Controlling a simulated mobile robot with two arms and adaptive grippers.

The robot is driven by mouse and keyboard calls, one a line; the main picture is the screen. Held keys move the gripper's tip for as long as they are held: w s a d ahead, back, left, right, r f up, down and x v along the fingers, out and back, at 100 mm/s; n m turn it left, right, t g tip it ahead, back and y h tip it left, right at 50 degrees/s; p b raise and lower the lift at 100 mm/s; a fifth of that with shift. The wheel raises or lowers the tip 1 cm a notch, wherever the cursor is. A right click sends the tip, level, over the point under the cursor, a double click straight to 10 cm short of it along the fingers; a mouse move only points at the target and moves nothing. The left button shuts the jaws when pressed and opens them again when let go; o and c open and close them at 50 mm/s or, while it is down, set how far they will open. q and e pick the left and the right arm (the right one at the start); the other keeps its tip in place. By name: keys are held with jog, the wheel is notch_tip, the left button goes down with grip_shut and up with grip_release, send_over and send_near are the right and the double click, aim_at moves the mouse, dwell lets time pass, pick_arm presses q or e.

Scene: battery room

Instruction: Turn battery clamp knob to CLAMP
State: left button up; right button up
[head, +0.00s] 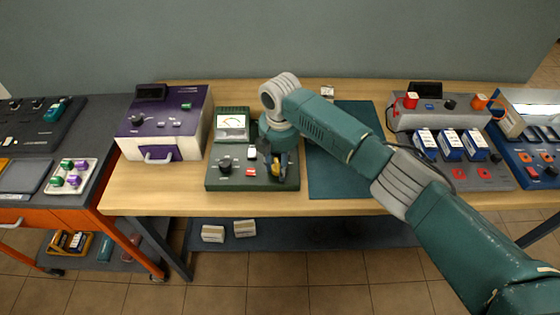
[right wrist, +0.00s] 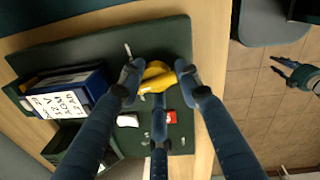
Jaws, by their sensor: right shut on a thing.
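A yellow clamp knob (right wrist: 156,74) sits on the dark green tester (head: 225,181). My right gripper (right wrist: 157,80) is shut on the knob, with a finger on each side, as the right wrist view shows. In the head view my right gripper (head: 279,160) is over the right part of the tester and hides most of the knob. A blue battery (right wrist: 66,98) with a white label stands beside the knob. Any CLAMP marking is too small or hidden to read. My left gripper (right wrist: 294,74) shows small in the right wrist view, fingers apart, above the floor.
The tester also has a lit meter (head: 231,123), a black knob (head: 225,167) and a red button (head: 251,172). A purple device (head: 165,120) stands to the left. A green mat (head: 335,178) lies to the right, then a grey charger (head: 432,118) and several blue batteries.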

aim_at(275, 168)
jog(key=m+p, duration=0.2)
jog(key=m, duration=0.1)
jog(key=a+r+m, duration=0.1)
jog(key=m, duration=0.1)
jog(key=shift+w+p, duration=0.3)
jog(key=shift+p, duration=0.1)
jog(key=m+p, duration=0.1)
jog(key=m, duration=0.2)
jog(key=shift+w, duration=0.1)
jog(key=shift+f+m+h, duration=0.1)
jog(key=shift+m+h, duration=0.2)
jog(key=shift+m, duration=0.6)
jog(key=shift+w+d+m, duration=0.1)
jog(key=shift+m, duration=0.3)
jog(key=o, duration=0.9)
jog(key=shift+o, duration=0.8)
jog(key=shift+d+f, duration=0.1)
jog(key=shift+f, duration=0.25)
jog(key=shift+r, duration=0.4)
notch_tip(275, 168, up, 11)
jog(key=shift+s+a+r, duration=0.15)
jog(key=shift+s+a, duration=0.1)
jog(key=shift+s, duration=0.05)
